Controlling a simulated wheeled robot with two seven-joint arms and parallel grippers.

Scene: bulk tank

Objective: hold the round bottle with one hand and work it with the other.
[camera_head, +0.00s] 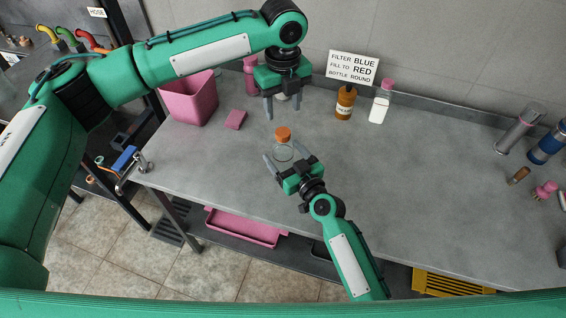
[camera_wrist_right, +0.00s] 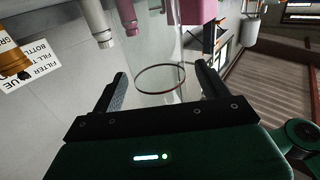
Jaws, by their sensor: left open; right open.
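The round bottle (camera_head: 283,151) is clear glass with an orange cap (camera_head: 283,134), standing upright on the grey bench. My right gripper (camera_head: 287,160) is open, with its fingers either side of the bottle's body. In the right wrist view the clear bottle (camera_wrist_right: 160,55) stands between the two open fingers (camera_wrist_right: 160,82); I cannot tell whether they touch it. My left gripper (camera_head: 282,108) is open and empty, pointing down above and just behind the orange cap. A sign (camera_head: 353,68) at the wall reads "FILTER BLUE, FILL TO RED, BOTTLE ROUND".
A pink bin (camera_head: 190,100) and a pink block (camera_head: 235,120) are at the left. A blue-handled fitting (camera_head: 124,158) is at the left edge. The bench's middle right is clear.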

